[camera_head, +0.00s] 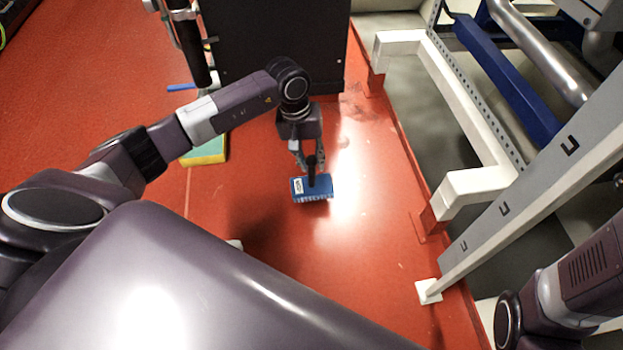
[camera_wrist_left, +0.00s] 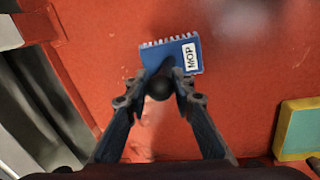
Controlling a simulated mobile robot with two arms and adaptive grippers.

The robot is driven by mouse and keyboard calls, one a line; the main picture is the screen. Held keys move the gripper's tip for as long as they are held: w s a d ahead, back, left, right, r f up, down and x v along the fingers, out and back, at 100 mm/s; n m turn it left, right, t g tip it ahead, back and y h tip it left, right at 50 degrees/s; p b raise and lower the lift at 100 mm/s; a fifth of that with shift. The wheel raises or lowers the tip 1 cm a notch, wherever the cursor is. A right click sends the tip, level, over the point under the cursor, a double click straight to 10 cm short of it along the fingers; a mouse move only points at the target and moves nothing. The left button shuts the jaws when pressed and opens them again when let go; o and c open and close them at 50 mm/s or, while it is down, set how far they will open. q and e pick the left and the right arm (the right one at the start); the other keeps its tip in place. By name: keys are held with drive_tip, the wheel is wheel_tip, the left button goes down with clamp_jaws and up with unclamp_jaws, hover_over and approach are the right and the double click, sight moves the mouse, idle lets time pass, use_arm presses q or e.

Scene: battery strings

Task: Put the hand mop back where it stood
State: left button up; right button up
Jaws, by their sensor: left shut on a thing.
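The hand mop (camera_head: 322,190) is a small blue block with a white label and a dark upright handle. My left gripper (camera_head: 311,165) is above it, shut on the handle. In the left wrist view the mop (camera_wrist_left: 182,50) shows its label reading MOP and a pale fringe along one edge. The left gripper's fingers (camera_wrist_left: 160,90) close on the dark round end of the handle there. I cannot tell whether the mop touches the red floor. Of my right arm, only a part shows at the lower right; its gripper is out of view.
A yellow and blue-green block (camera_head: 207,150) lies on the red floor (camera_head: 260,225) to the left, partly behind my left arm. A black cabinet (camera_head: 275,40) stands behind. A white and grey frame (camera_head: 470,185) with blue bars is on the right. Floor around the mop is clear.

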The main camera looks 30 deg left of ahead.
sight(312, 173)
use_arm(q)
drive_tip(key=shift+f+b, duration=1.35)
drive_tip(key=shift+f, duration=1.35)
drive_tip(key=shift+f, duration=0.2)
drive_tip(key=o, duration=1)
drive_tip(key=shift+r, duration=0.15)
